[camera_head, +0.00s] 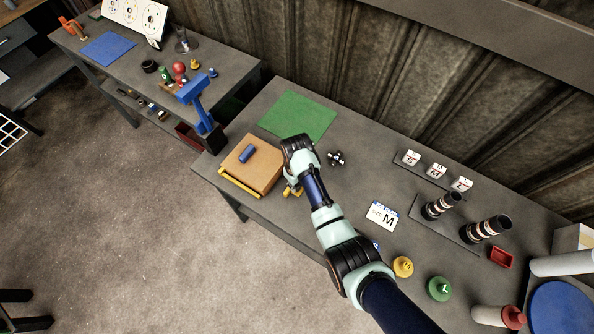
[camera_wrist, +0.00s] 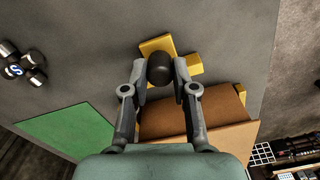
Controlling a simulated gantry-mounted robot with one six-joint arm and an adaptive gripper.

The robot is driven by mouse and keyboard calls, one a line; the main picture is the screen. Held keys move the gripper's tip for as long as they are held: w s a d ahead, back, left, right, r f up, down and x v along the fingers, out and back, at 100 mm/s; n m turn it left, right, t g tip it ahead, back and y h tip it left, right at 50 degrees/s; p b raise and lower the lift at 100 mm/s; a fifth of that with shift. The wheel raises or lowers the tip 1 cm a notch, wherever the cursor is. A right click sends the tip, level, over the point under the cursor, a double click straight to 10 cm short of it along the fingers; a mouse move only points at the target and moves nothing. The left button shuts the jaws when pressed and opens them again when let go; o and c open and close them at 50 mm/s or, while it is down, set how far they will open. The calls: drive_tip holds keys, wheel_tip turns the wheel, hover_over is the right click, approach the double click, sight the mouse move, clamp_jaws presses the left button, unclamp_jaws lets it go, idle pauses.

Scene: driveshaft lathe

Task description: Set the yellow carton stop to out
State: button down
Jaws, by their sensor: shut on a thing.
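The yellow carton stop (camera_wrist: 157,46) shows in the wrist view as a yellow plate with a yellow block beside it and a black knob (camera_wrist: 159,69) on top. In the head view, a bit of its yellow (camera_head: 291,191) shows by the carton's right side, mostly hidden by my arm. My gripper (camera_wrist: 159,74) is shut on the black knob, one finger on each side. The brown carton (camera_head: 252,172) lies beside the stop, with a blue cylinder (camera_head: 247,154) on it in the head view. A yellow bar (camera_head: 239,183) runs along the carton's front edge.
A green mat (camera_head: 298,116) lies behind the carton. A small black part (camera_head: 336,158) stands right of my gripper. A blue post (camera_head: 195,98) rises at the bench's left end. A size M card (camera_head: 382,217) and dark cylinders (camera_head: 487,229) are further right.

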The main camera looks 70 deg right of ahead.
drive_tip(key=c, duration=0.9)
unclamp_jaws()
drive_tip(key=shift+w, duration=0.1)
wheel_tip(320, 180, up, 12)
